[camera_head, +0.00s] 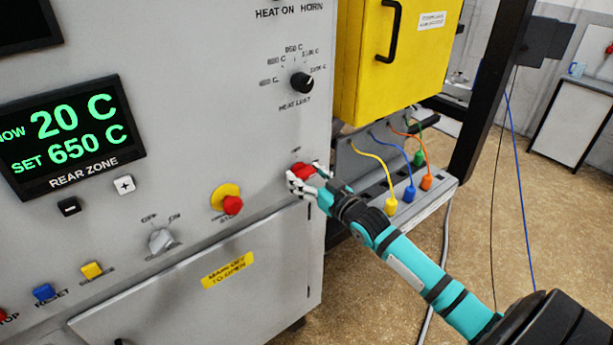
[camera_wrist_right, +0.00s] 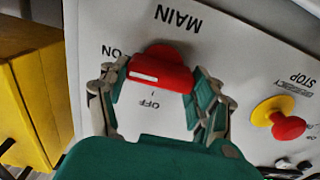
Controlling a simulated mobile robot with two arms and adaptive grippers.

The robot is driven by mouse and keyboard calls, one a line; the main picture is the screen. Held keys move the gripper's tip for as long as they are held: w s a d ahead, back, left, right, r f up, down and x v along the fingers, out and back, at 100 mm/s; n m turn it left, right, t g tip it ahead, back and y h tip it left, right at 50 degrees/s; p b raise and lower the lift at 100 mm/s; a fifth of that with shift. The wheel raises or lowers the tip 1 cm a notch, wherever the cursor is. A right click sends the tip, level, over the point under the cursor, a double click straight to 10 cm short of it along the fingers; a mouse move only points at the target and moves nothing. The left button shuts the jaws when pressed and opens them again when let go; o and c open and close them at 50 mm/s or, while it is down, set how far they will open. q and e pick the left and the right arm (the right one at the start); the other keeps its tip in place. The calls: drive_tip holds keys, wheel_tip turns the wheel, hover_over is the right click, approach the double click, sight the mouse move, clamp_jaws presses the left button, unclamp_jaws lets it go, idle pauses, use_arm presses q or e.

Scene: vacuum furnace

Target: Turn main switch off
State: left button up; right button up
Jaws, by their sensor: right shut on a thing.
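The main switch is a red rotary handle (camera_head: 302,169) on the grey furnace panel, partly covered by my right gripper in the head view. My right gripper (camera_head: 304,180) is closed around it, its arm coming in from the lower right. In the right wrist view the red handle (camera_wrist_right: 162,72) sits between the two fingers, one on each side. A white stripe on the handle lies at its left part, near the ON label (camera_wrist_right: 110,51). The OFF label (camera_wrist_right: 149,104) is below the handle in that view, and MAIN (camera_wrist_right: 178,18) is above. My left gripper is not in view.
A red-and-yellow emergency stop button (camera_head: 231,204) is left of the switch, with a grey OFF/ON selector (camera_head: 161,241) beyond it. A yellow box (camera_head: 395,60) and several coloured plugs (camera_head: 409,190) are to the right. A black heat knob (camera_head: 302,82) is above.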

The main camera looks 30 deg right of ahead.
drive_tip(key=n, duration=0.4)
drive_tip(key=shift+a+f, duration=0.1)
drive_tip(key=n, duration=0.4)
drive_tip(key=shift+f, duration=0.1)
drive_tip(key=n, duration=0.5)
drive_tip(key=shift+a+f+b, duration=0.1)
drive_tip(key=shift+a+b, duration=0.05)
drive_tip(key=shift+b, duration=0.15)
drive_tip(key=n, duration=0.4)
drive_tip(key=shift+f+n+b, duration=0.15)
drive_tip(key=shift+n+b, duration=0.15)
drive_tip(key=shift+n, duration=0.1)
drive_tip(key=o, duration=1.1)
drive_tip(key=shift+s, duration=0.1)
drive_tip(key=shift+o, duration=0.4)
